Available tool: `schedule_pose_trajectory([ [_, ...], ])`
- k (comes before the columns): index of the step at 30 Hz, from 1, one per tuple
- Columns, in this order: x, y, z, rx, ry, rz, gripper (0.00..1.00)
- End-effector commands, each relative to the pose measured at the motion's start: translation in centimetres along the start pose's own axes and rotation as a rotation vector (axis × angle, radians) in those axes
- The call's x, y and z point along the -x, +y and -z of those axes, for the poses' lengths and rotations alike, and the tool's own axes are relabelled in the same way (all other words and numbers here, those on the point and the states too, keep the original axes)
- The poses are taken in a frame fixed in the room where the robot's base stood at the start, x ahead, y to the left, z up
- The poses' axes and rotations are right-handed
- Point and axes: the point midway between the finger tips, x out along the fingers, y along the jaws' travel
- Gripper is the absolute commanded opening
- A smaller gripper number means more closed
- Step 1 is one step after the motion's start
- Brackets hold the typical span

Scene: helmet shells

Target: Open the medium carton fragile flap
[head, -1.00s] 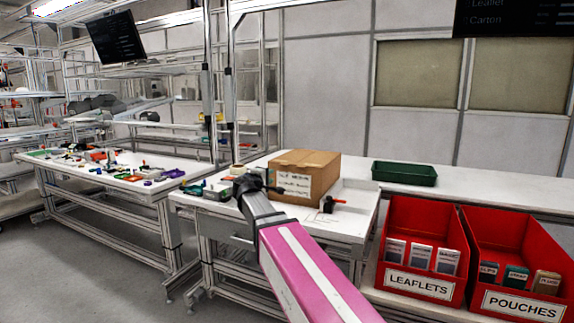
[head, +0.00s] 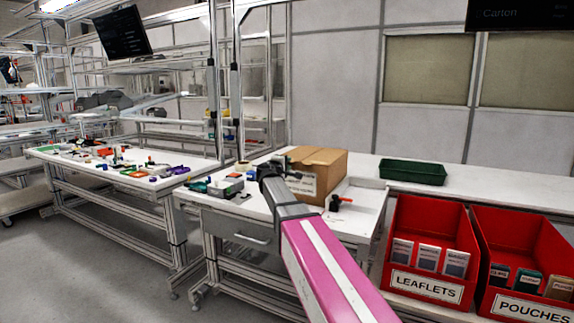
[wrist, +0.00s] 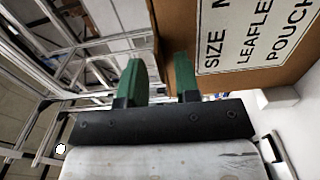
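The brown cardboard carton (head: 322,158) stands on the white workbench. Its top looks closed, and its front has a white label, partly hidden by my arm in the head view. In the wrist view the carton (wrist: 178,28) fills the upper right, with its label reading SIZE, LEAFLET and POUCH, cut off. My gripper (wrist: 158,65) has two green fingers standing apart with nothing seen between them. The right finger overlaps the carton's face and the left one is just past its edge. In the head view my gripper (head: 284,162) is at the carton's left side. Contact cannot be told.
A red-handled item (head: 338,201) sits on the bench right of the carton. A grey box and small parts (head: 222,188) lie to the left. A green tray (head: 412,172) is behind right. Red LEAFLETS (head: 432,245) and POUCHES (head: 522,258) bins stand at the right.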

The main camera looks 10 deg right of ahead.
Motion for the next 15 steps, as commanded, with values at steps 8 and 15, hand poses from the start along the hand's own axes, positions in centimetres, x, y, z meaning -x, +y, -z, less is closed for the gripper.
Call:
schedule_pose_trajectory([
  [8,-0.59,-0.02,-0.05,0.0,0.0,0.0,0.3],
  [15,-0.57,-0.02,-0.05,0.0,0.0,0.0,0.0],
])
